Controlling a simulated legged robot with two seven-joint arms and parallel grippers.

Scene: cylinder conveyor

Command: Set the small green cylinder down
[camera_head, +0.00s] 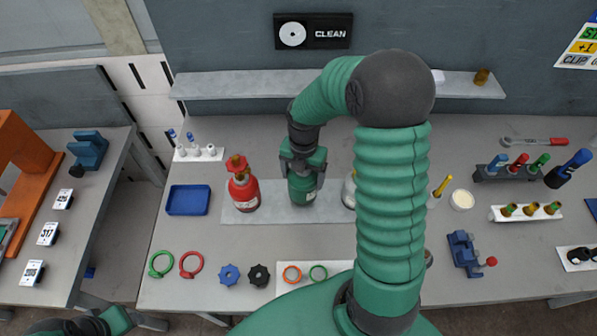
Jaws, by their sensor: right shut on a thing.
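The small green cylinder (302,191) is upright over the light grey strip in the middle of the bench, between a red cylinder (243,191) and a grey-white cylinder (348,191). My right gripper (303,168) points down and is shut on the green cylinder's top, hiding it. I cannot tell whether the cylinder's base touches the strip (270,214). My right arm partly covers the grey-white cylinder. Part of my left arm shows at the lower left edge, but its gripper is out of view.
A blue tray (188,200) lies left of the red cylinder. Rings and knobs lie along the front, including a blue knob (229,275). A shelf (240,84) runs along the back wall. A blue vise (464,251) and tube racks stand at the right.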

